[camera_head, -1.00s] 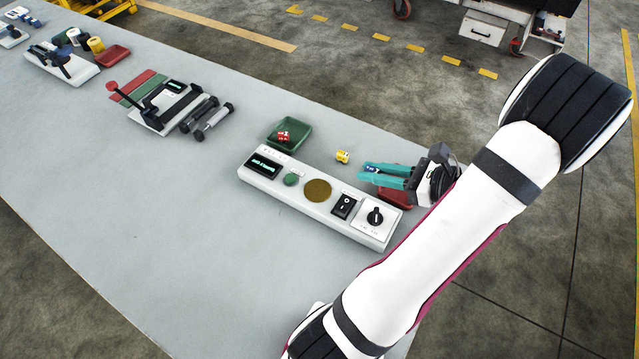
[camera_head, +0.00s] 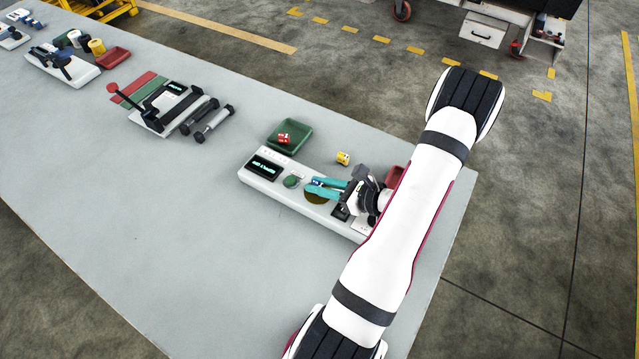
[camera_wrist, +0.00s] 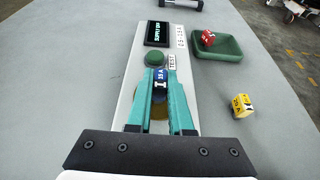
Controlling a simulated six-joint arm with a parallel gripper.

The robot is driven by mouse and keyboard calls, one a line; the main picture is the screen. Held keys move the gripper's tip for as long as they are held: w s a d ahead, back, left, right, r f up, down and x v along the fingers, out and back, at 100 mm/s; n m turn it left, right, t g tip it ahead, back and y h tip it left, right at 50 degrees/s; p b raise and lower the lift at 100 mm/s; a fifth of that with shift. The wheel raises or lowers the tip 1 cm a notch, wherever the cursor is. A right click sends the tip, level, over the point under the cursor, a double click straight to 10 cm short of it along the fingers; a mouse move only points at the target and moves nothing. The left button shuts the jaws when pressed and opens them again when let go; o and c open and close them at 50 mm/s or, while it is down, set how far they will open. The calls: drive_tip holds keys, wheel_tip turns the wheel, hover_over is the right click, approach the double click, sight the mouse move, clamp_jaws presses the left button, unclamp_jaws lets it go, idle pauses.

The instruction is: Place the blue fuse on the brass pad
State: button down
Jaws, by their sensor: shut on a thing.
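My gripper (camera_head: 327,187) is shut on the blue fuse (camera_head: 318,182), with its teal fingers over the tester panel (camera_head: 277,183). In the wrist view the blue fuse (camera_wrist: 160,86) sits between the fingertips, its white marking facing the camera. The brass pad (camera_head: 315,199) is a round disc on the panel, partly covered by the fingers in the head view. I cannot tell whether the fuse touches the panel.
A green button (camera_wrist: 155,59) and a display (camera_wrist: 158,33) lie just beyond the fingertips. A green tray (camera_head: 301,134) holds a red fuse (camera_head: 284,138). A yellow fuse (camera_head: 343,158) stands on the table behind the panel. A red tray (camera_head: 397,176) is partly behind my arm.

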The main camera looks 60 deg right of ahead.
drive_tip(key=shift+f, duration=0.15)
drive_tip(key=c, duration=0.8)
unclamp_jaws()
